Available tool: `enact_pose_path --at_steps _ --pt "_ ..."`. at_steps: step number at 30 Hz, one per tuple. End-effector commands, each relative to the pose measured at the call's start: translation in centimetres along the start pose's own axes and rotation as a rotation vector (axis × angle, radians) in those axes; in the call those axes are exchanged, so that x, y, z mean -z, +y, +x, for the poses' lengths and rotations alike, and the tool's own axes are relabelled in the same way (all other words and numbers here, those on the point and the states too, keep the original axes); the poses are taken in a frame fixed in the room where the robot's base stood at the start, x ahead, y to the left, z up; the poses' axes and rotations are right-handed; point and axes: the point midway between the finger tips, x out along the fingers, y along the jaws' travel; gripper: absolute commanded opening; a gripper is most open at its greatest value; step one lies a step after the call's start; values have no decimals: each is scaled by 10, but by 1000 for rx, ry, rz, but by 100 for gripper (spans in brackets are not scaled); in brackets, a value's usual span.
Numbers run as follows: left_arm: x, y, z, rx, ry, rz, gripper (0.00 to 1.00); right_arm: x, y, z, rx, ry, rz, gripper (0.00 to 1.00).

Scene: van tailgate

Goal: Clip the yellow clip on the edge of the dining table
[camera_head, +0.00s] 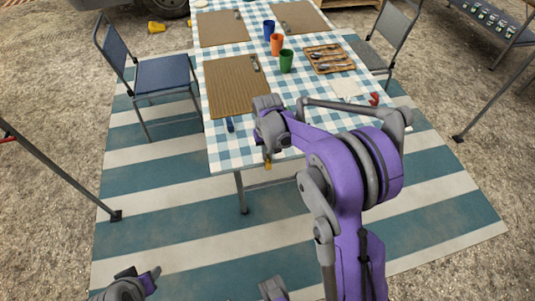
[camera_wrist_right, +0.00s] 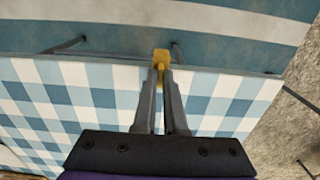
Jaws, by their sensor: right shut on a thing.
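The dining table (camera_head: 222,156) has a blue-and-white checked cloth, and its near edge faces me. My right gripper (camera_head: 267,156) is at this near edge, pointing down. It is shut on the small yellow clip (camera_head: 267,164). In the right wrist view the yellow clip (camera_wrist_right: 161,55) sits between the fingertips and overlaps the line of the table edge (camera_wrist_right: 105,62). I cannot tell whether its jaws are around the edge or just beside it. My left gripper (camera_head: 148,279) is low at the bottom left, away from the table; its opening is unclear.
A blue clip (camera_head: 230,124) is at the table's left edge and a red clip (camera_head: 374,98) at the right. Brown placemats (camera_head: 228,92), blue, orange and green (camera_head: 286,62) cups and a cutlery tray (camera_head: 318,66) stand farther back. A blue chair (camera_head: 165,75) is at the left.

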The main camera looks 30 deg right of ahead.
Motion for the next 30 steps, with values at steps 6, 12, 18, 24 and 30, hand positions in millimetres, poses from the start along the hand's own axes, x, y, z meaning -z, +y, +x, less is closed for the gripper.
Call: enact_pose_path --at_steps 6,12,18,24,30 --pt "0 0 0 0 0 0 50 2 0 0 0 0 0 0" --pt "0 0 0 0 0 0 50 8 0 0 0 0 0 0" --pt "0 0 1 0 0 0 50 13 0 0 0 0 0 0" --pt "0 0 1 0 0 0 50 13 0 0 0 0 0 0" --pt "0 0 1 0 0 0 50 13 0 0 0 0 0 0"
